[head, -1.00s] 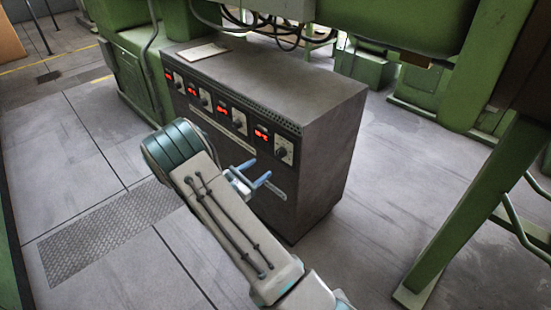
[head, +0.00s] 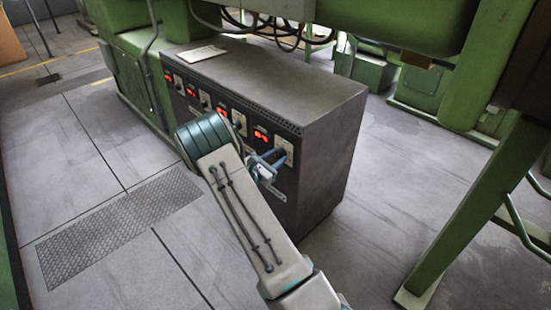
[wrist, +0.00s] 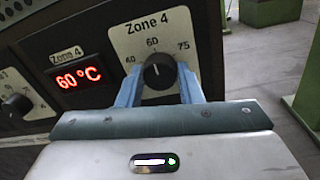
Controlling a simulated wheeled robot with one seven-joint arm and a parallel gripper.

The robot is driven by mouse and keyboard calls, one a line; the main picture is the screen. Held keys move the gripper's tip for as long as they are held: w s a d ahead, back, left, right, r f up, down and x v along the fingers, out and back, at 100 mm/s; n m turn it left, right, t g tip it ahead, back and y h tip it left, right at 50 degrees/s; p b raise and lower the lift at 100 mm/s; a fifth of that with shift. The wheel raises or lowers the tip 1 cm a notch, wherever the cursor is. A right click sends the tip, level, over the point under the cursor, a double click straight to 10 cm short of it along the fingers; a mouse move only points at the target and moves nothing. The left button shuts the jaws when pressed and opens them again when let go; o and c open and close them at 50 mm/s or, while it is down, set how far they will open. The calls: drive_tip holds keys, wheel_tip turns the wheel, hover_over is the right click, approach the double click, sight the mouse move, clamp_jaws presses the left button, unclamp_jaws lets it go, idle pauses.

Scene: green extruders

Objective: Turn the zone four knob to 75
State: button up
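The zone four knob (wrist: 159,72) is black and round, on a pale plate marked 40, 60 and 75. Its pointer line is up, near the 60 mark. The red Zone 4 display (wrist: 79,77) reads 60 °C. My gripper (wrist: 159,82) has its two blue fingers apart, one on each side of the knob's lower part. I cannot tell whether they touch it. In the head view my gripper (head: 279,156) is at the rightmost knob plate (head: 284,148) on the front of the grey control cabinet (head: 335,150).
Another knob (wrist: 16,106) sits to the left on the same panel. A paper or board (head: 202,53) lies on the cabinet top. Green machine frames stand behind, and a green leg (head: 450,230) stands at the right. The floor right of the cabinet is clear.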

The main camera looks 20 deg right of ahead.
drive_tip(key=shift+c, duration=1.2)
drive_tip(key=shift+f+b, duration=0.1)
drive_tip(key=shift+b, duration=0.2)
drive_tip(key=shift+f+m+b, duration=0.15)
drive_tip(key=shift+m+b, duration=0.75)
drive_tip(key=shift+m, duration=0.2)
drive_tip(key=m+b, duration=0.3)
drive_tip(key=shift+f+m+b, duration=0.1)
drive_tip(key=shift+m+b, duration=0.2)
drive_tip(key=shift+b, duration=0.05)
drive_tip(key=m+b, duration=0.3)
drive_tip(key=shift+b, duration=0.35)
drive_tip(key=m+b, duration=0.2)
drive_tip(key=m, duration=0.1)
drive_tip(key=shift+s+h+b, duration=0.1)
drive_tip(key=shift+h+b, duration=0.2)
drive_tip(key=shift+b, duration=0.1)
drive_tip(key=shift+m, duration=0.3)
